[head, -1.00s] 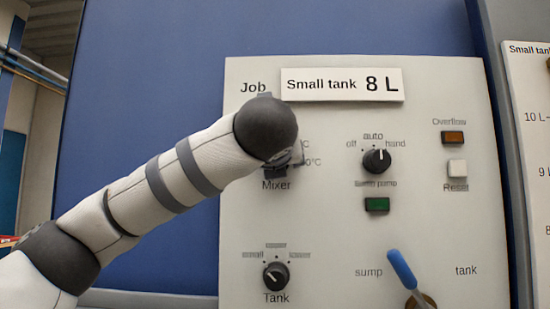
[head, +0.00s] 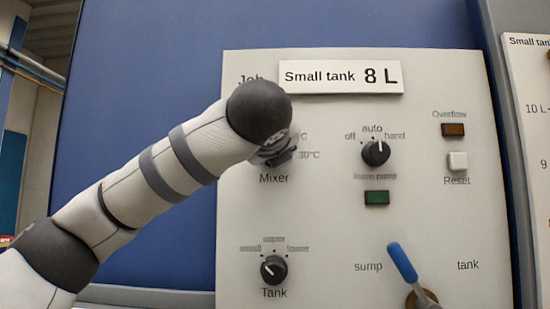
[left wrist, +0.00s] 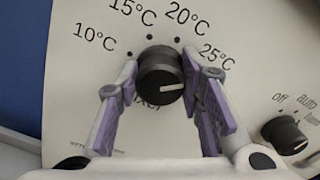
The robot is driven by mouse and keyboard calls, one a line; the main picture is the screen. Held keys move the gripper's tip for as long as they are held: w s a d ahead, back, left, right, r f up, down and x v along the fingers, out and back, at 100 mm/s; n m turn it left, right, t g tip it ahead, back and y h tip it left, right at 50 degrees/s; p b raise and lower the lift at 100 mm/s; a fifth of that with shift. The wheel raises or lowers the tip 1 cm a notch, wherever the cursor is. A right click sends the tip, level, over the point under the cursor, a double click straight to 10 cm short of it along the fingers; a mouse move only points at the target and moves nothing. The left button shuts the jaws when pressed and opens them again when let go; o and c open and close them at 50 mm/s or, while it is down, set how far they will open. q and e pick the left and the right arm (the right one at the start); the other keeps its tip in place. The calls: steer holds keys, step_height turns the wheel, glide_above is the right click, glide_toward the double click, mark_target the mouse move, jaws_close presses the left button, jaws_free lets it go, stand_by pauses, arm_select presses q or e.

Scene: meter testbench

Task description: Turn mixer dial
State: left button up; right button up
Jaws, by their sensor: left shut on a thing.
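The mixer dial (left wrist: 160,75) is a round black knob with a white pointer line in the left wrist view. The line points right and slightly down in that picture. My left gripper (left wrist: 160,62) is shut on the dial, with one purple-padded finger on each side. In the head view my left arm covers most of the dial, and only dark parts of the gripper (head: 280,154) show above the "Mixer" label. Temperature marks from 10°C to 25°C show around the dial. My right gripper is not in view.
The white panel (head: 330,220) also carries the off/auto/hand knob (head: 376,153), a green lamp (head: 376,197), the tank knob (head: 273,269), a blue-handled lever (head: 402,262), an orange lamp (head: 453,130) and a white reset button (head: 457,161). A "Small tank 8 L" sign (head: 340,78) is above.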

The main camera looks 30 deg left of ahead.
arm_select(q)
steer(key=n+b, duration=0.1)
steer(key=n, duration=0.1)
steer(key=n+b, duration=0.2)
steer(key=n, duration=0.1)
steer(key=shift+w+f+n+b, duration=0.1)
steer(key=shift+f+n+b, duration=0.2)
steer(key=shift+b, duration=0.1)
steer(key=n+b, duration=0.2)
steer(key=shift+n, duration=0.4)
steer(key=shift+r+n+b, duration=0.15)
steer(key=shift+n+b, duration=0.55)
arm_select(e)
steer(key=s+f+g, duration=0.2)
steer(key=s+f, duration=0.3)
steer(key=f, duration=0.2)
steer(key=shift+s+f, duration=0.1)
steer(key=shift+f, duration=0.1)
arm_select(q)
steer(key=shift+a, duration=0.1)
steer(key=o, duration=1.2)
steer(key=shift+c, duration=0.2)
steer(key=v, duration=1.2)
